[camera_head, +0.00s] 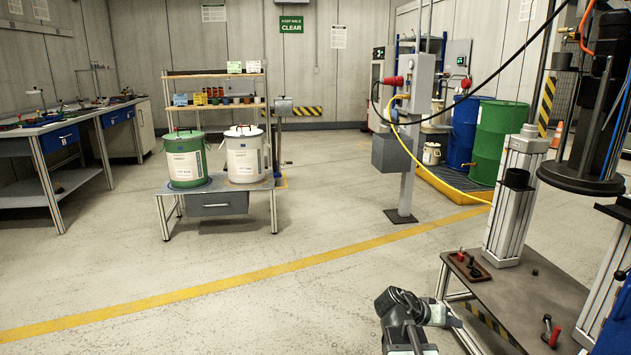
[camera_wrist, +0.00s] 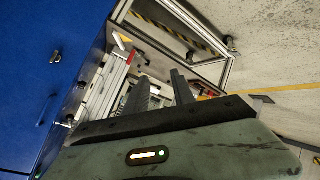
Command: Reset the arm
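My arm (camera_head: 408,318) shows at the bottom of the head view, grey and dark, folded low beside the left end of the pump's work table (camera_head: 540,300). I cannot make out the fingertips clearly in that view. In the wrist view my gripper (camera_wrist: 162,82) shows two dark ridged fingers standing apart. Nothing is seen held between them. A metal frame and a blue panel (camera_wrist: 40,70) lie beyond the fingers, and the gripper appears clear of them, though the distance is hard to judge.
A green drum (camera_head: 186,160) and a white drum (camera_head: 245,155) stand on a low bench. A grey post (camera_head: 412,140) carries hoses. The floor left of my arm is free.

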